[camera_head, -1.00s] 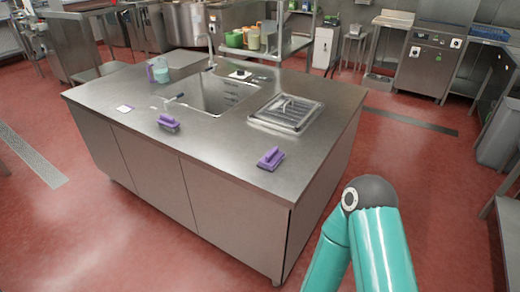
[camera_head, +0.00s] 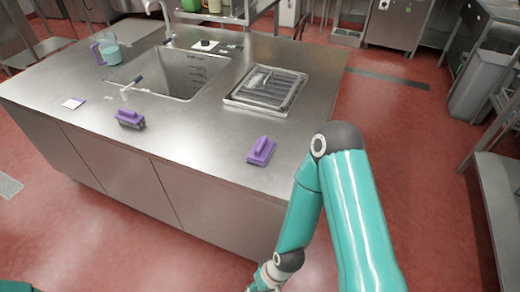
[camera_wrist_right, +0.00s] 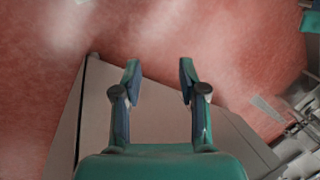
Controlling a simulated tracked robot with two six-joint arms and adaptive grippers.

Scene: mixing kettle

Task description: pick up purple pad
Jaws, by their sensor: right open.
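Two purple pads with raised handles lie on the steel counter (camera_head: 200,150) in the head view. One purple pad (camera_head: 261,151) is near the counter's front right corner, close to my right arm. The other purple pad (camera_head: 130,118) is farther left, in front of the sink. My right gripper (camera_wrist_right: 160,68) is open and empty in the right wrist view, with red floor and a grey panel beyond its fingers. No pad shows in that view. In the head view my right arm runs down to the bottom edge, where its gripper is cut off. My left gripper is not in view.
The counter holds a sink (camera_head: 170,75) with a tap, a metal rack (camera_head: 265,90), a jug with a purple handle (camera_head: 108,48) and a small white card (camera_head: 74,103). A steel side table (camera_head: 500,200) stands at the right. Red floor lies between.

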